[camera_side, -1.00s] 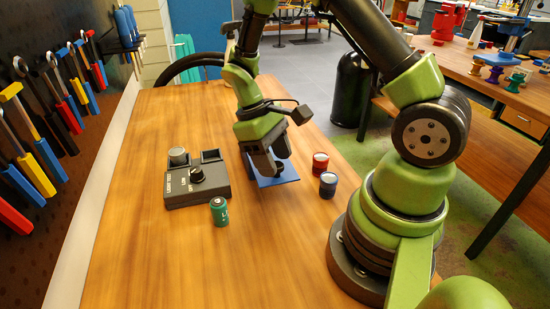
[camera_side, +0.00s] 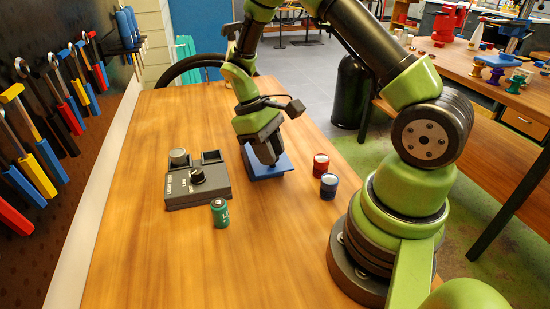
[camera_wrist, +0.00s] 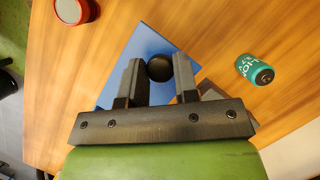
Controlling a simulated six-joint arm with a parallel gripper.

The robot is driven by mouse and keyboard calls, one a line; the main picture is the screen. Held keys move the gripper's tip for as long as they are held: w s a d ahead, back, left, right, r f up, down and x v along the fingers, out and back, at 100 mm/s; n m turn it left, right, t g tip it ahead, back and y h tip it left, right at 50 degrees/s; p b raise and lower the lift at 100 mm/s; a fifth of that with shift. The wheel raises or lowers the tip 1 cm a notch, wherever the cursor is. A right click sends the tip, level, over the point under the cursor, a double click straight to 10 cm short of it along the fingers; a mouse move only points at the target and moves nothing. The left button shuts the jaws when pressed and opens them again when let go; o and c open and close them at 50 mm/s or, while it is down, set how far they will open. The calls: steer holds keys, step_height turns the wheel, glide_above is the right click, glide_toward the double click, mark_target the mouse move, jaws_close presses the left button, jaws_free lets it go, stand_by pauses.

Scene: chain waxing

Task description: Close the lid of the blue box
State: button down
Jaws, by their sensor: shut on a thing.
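The blue box shows as a blue panel (camera_side: 283,166) beneath my gripper in the side view, with a narrow upright edge at its left. In the wrist view a flat blue surface (camera_wrist: 150,40) lies behind my fingers, with a round black knob (camera_wrist: 159,68) between the fingertips. My gripper (camera_side: 271,160) points down at the panel; its fingers (camera_wrist: 158,75) are shut on the black knob. My gripper hides part of the blue panel, and I cannot tell lid from box body or how far the lid stands open.
A grey control unit (camera_side: 198,186) with a dial stands left of the blue panel. A green battery (camera_side: 219,212) stands in front of the unit. A red-topped can (camera_side: 320,165) and a dark blue can (camera_side: 328,186) stand to the right. The front of the table is clear.

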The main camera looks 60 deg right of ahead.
steer(key=w+d, duration=0.4)
steer(key=shift+w+d, duration=0.4)
steer(key=c, duration=0.9)
jaws_free()
steer(key=shift+o, duration=0.2)
steer(key=v, duration=1)
steer(key=shift+s, duration=0.1)
